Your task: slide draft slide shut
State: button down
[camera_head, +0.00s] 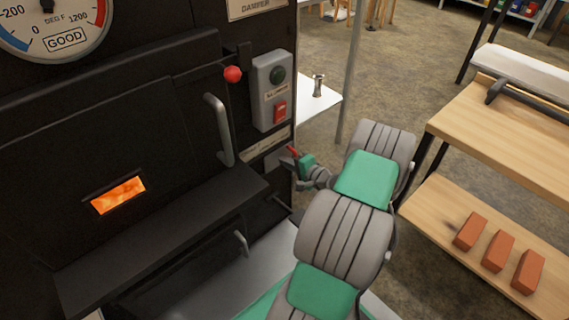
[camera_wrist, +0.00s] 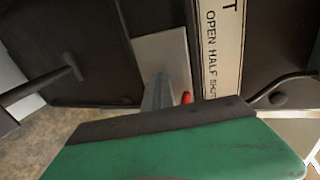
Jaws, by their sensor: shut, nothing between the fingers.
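The draft slide's grey metal plate (camera_wrist: 148,52) shows in the wrist view against the dark front, beside the label strip (camera_wrist: 222,45) that reads OPEN HALF SHUT. In the head view the label strip (camera_head: 265,143) is at the cabinet's right edge, and the slide is hidden or too small to make out. My gripper (camera_head: 293,155) is shut and empty, close to the front just right of that strip. In the wrist view my gripper's grey finger (camera_wrist: 160,95) overlaps the plate, with a red tip beside it. I cannot tell whether it touches the plate.
A fire door with a glowing window (camera_head: 118,195) and a grey handle (camera_head: 218,128) is at left. A dark ledge (camera_head: 165,235) juts out below it. A switch box (camera_head: 272,92) is above my gripper. A wooden bench (camera_head: 510,125) with bricks on its lower shelf stands at right.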

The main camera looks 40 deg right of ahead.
jog(key=shift+a+p, duration=0.35)
jog(key=shift+a, duration=0.4)
jog(key=p+v, duration=0.2)
jog(key=v, duration=0.7)
jog(key=shift+f+p, duration=0.35)
jog(key=shift+s, duration=0.15)
